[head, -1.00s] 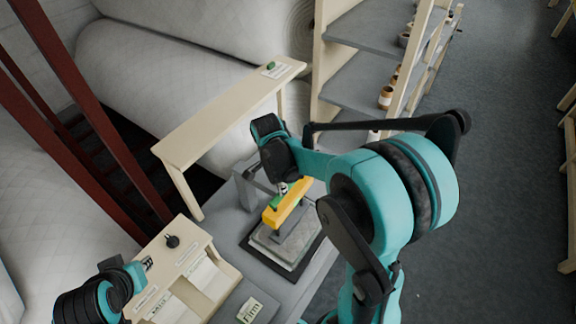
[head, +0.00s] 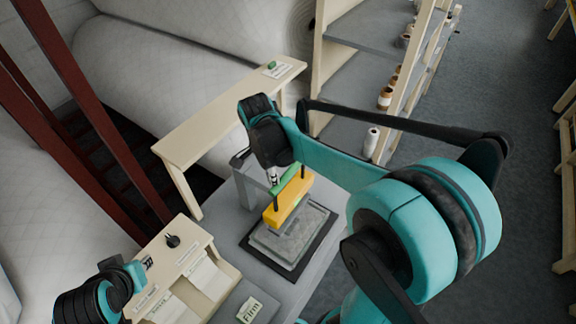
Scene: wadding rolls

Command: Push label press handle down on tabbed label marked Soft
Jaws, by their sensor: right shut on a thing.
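The label press stands on the grey bench, with a yellow block (head: 289,203) over a grey bed plate (head: 296,240). Its green handle bar (head: 286,179) stands up above the yellow block on dark arms. My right gripper (head: 273,176) is shut on the green handle near its left side; its fingers are partly hidden by its own wrist. I cannot make out a label marked Soft under the block. A label marked Firm (head: 251,309) lies at the front of the bench. My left gripper (head: 147,263) is by the wooden label box, its jaws too small to judge.
The wooden label box (head: 196,245) with a black knob (head: 172,241) and paper slips stands left of the press. A narrow wooden table (head: 222,120) stands behind. Shelves (head: 372,30) with spools are at the back right. Open floor lies to the right.

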